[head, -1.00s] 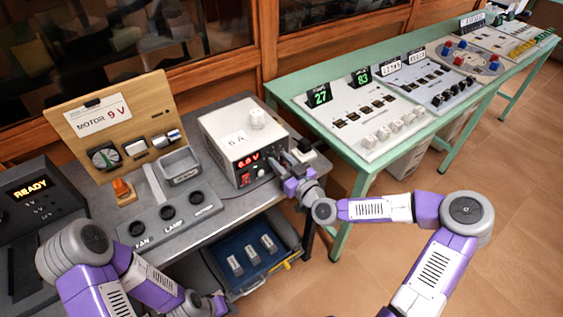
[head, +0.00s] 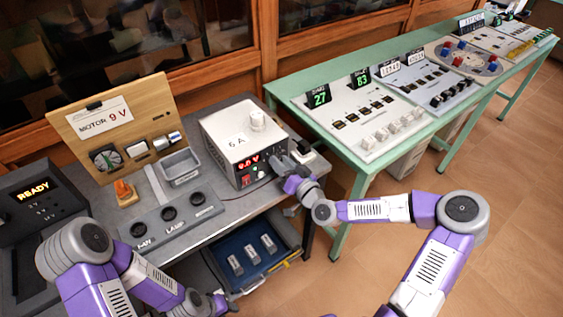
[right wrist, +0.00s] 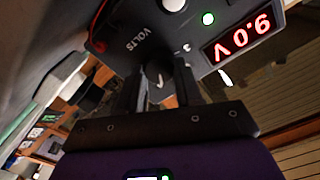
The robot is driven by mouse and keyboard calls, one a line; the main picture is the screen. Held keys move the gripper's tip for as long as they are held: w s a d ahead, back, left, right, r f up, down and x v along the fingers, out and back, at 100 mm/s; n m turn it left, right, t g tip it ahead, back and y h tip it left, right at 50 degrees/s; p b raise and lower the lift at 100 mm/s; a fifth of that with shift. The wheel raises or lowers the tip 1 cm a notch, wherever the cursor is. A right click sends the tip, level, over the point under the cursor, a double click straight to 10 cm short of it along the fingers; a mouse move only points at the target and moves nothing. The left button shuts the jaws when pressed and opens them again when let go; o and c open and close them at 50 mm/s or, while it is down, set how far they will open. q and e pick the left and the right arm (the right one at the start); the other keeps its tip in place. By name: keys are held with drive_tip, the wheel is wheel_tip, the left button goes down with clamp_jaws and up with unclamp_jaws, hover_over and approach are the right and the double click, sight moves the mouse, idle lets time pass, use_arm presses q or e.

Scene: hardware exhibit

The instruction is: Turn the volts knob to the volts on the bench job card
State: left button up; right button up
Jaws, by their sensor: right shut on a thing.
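The bench job card (head: 100,119) on the wooden board reads MOTOR 9 V. The white power supply (head: 222,140) has a red display (head: 248,163); in the right wrist view the display (right wrist: 241,32) reads 9.0 V, tilted. The volts knob (right wrist: 160,74), below the VOLTS label, sits between the fingers of my right gripper (right wrist: 158,88), which is shut on it. In the head view my right gripper (head: 277,166) is at the supply's front and hides the knob. My left gripper (head: 221,302) is low at the bottom edge; its fingers are unclear.
A READY console (head: 38,205) stands at the left. A green table (head: 315,145) with exhibits stands right of the supply. A blue drawer (head: 234,286) sits below the bench.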

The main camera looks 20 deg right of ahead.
drive_tip(key=shift+m, duration=0.8)
drive_tip(key=o, duration=1)
drive_tip(key=shift+o, duration=0.2)
drive_tip(key=p+v, duration=0.2)
drive_tip(key=v, duration=0.5)
drive_tip(key=shift+s, duration=0.25)
drive_tip(key=shift+d, duration=0.1)
